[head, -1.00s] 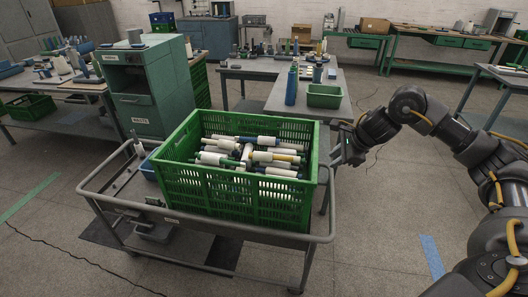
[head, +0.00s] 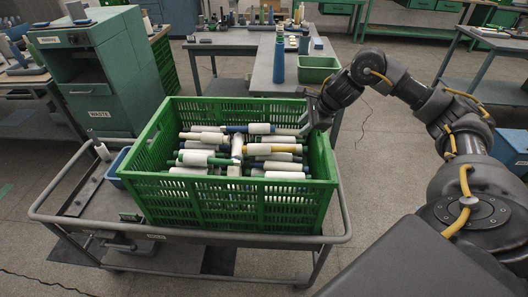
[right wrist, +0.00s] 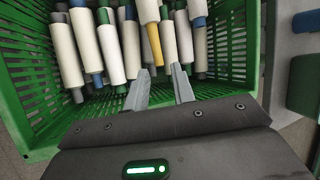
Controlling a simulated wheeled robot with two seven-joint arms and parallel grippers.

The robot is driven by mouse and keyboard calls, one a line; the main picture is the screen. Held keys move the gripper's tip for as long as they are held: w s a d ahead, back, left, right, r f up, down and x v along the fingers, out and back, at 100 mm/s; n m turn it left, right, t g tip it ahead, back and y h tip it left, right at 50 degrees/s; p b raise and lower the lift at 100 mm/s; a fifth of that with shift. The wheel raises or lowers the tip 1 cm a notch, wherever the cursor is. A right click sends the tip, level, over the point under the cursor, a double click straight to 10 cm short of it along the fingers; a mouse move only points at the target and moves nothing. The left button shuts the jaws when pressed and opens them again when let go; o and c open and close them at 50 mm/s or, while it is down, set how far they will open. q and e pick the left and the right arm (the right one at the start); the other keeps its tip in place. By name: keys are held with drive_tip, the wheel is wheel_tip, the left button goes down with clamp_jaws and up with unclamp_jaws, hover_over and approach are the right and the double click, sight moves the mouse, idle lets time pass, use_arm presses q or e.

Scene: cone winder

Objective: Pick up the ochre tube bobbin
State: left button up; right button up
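The ochre tube bobbin shows in the right wrist view as an ochre tube end (right wrist: 155,45) below white yarn, among other bobbins. In the head view its ochre part (head: 287,158) shows only as a thin strip among white bobbins in the green crate (head: 235,205). My right gripper (right wrist: 161,76) is open and empty, its two fingers apart and pointing toward the ochre end. In the head view my right gripper (head: 303,119) is at the crate's right back corner, over the rim. My left gripper is not in view.
The crate stands on a grey trolley (head: 75,215) with a raised rail. A table behind holds a blue bottle-like cone (head: 279,60) and a green bin (head: 318,68).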

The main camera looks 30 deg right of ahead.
wheel_tip(320, 180, down, 4)
drive_tip(key=b, duration=0.3)
approach(286, 148)
drive_tip(key=x, duration=0.2)
drive_tip(key=shift+w+f, duration=0.15)
drive_tip(key=shift+f, duration=0.25)
drive_tip(key=shift+w+a+f, duration=0.15)
drive_tip(key=shift+w+f, duration=0.2)
drive_tip(key=shift+f, duration=0.25)
drive_tip(key=x, duration=0.4)
drive_tip(key=shift+w+f+p, duration=0.15)
drive_tip(key=shift+w+p, duration=0.05)
drive_tip(key=shift+p, duration=0.2)
drive_tip(key=shift+w+f, duration=0.1)
drive_tip(key=shift+f, duration=0.1)
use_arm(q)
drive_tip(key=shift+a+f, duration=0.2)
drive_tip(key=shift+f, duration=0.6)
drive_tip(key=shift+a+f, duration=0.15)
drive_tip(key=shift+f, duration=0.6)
use_arm(e)
clamp_jaws()
